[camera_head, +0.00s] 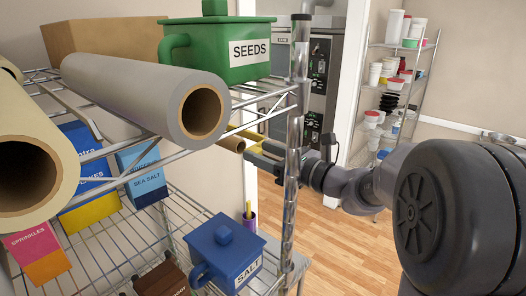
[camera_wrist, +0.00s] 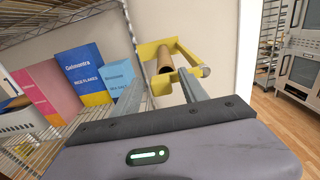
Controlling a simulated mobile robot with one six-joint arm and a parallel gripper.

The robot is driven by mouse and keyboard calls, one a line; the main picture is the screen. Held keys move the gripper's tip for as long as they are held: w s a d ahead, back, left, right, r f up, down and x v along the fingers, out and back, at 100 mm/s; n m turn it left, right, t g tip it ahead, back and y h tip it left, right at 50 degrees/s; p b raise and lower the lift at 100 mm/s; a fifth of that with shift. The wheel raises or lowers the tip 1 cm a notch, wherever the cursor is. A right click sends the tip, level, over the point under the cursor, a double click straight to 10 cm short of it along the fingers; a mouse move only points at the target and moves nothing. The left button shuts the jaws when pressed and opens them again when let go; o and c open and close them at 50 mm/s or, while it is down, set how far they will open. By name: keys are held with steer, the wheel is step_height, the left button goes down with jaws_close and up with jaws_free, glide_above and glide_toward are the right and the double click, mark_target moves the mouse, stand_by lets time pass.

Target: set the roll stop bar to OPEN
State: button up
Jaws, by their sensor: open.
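In the head view, a yellow piece (camera_head: 236,140) shows behind the rack post, beside my gripper (camera_head: 264,153). My gripper (camera_wrist: 168,88) is open, its two fingers pointing toward the yellow frame. I cannot tell whether a finger touches it. No OPEN mark can be read, and the post partly hides the gripper in the head view.
A wire rack (camera_head: 292,150) with a metal post stands close to my arm. It carries a grey roll (camera_head: 145,95), a cream roll (camera_head: 30,150), a green SEEDS canister (camera_head: 220,45) and a blue SALT canister (camera_head: 222,255). Wooden floor (camera_head: 345,250) is open to the right.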

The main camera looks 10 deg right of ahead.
jaws_close()
stand_by(1.4)
